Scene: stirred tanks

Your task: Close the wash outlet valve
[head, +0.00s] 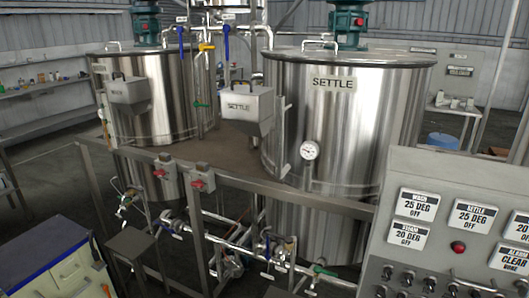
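A steel tank (172,100) stands at the left, with no readable name on its wall; a larger tank (350,110) labelled SETTLE stands right of it. Low pipework with a small valve (128,200) sits below the left tank. More valve fittings line the low pipe, including one (172,222) nearer the middle and one with a green handle (322,270) below the SETTLE tank. I cannot tell which of these is the wash outlet valve, or whether its handle is open or shut. Neither of my grippers is in view.
A metal platform rail (240,180) with red-button boxes (198,184) runs before the tanks. A blue-edged cabinet (60,270) stands at lower left. Blue and yellow handles (206,47) hang above.

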